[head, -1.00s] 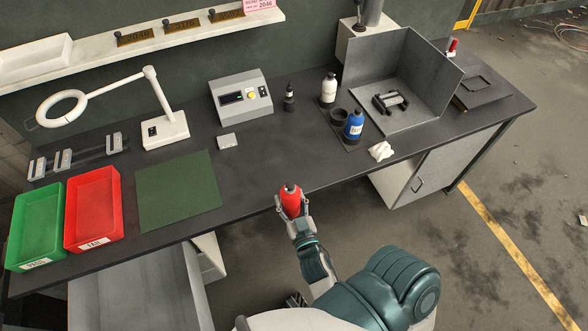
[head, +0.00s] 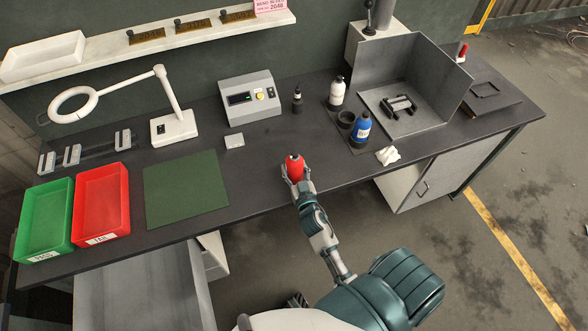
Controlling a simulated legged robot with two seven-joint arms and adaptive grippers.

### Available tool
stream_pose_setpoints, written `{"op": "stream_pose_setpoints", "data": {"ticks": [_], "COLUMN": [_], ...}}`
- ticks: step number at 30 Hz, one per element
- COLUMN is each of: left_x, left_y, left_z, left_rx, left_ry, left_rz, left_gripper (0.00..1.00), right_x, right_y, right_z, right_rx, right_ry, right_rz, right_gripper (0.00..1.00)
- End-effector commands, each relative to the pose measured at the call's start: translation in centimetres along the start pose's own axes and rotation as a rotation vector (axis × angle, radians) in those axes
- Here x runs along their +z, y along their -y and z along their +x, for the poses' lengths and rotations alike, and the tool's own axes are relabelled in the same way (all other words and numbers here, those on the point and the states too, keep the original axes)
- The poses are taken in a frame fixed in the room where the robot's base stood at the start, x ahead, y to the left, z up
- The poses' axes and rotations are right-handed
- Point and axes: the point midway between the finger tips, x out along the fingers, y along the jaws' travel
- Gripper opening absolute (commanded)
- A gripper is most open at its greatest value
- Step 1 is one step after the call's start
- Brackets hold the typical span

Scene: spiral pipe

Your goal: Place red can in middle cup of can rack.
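The red can (head: 294,168) is upright in my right gripper (head: 297,179), whose fingers are around its lower part. The can is over the front part of the dark workbench; its height above the surface is hard to tell. The can rack (head: 358,146) is a small dark stand to the right of and behind the can. A white bottle (head: 336,94) stands in its far cup and a blue can (head: 361,129) in its near cup. The middle cup (head: 346,119) between them looks empty. My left gripper is out of view.
A grey panelled enclosure (head: 442,80) with a dark part inside stands right of the rack. A small dark bottle (head: 297,99) and a control box (head: 250,97) stand behind the can. A crumpled white cloth (head: 387,156) lies near the front edge. The bench between can and rack is clear.

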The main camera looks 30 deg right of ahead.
Motion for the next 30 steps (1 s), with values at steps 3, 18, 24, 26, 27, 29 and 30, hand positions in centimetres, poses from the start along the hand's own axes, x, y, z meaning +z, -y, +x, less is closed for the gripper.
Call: {"op": "stream_pose_setpoints", "data": {"ticks": [3, 18, 24, 26, 27, 29, 30], "left_x": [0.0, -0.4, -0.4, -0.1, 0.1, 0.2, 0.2], "left_y": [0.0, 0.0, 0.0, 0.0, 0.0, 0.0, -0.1], "left_z": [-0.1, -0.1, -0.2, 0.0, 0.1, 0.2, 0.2], "left_rx": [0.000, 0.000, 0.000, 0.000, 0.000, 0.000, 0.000], "left_ry": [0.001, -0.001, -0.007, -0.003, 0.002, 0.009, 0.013], "left_rz": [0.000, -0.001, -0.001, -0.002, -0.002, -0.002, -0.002], "left_gripper": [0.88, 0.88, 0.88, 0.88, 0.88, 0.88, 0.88], "right_x": [-0.2, 0.1, -0.2, 0.1, 0.1, 0.1, 0.2], "right_y": [0.0, 0.0, 0.0, 0.0, 0.0, 0.0, 0.0], "right_z": [0.0, 0.0, -0.1, -1.0, -1.7, -2.9, -3.9], "right_rx": [-0.001, 0.000, 0.000, -0.001, -0.001, 0.000, 0.001], "right_ry": [-0.003, 0.000, 0.000, 0.002, 0.003, 0.003, 0.005], "right_rz": [0.000, 0.000, 0.000, 0.002, 0.002, 0.001, 0.003], "right_gripper": [0.09, 0.83, 0.83, 0.83, 0.83, 0.83, 0.83]}}
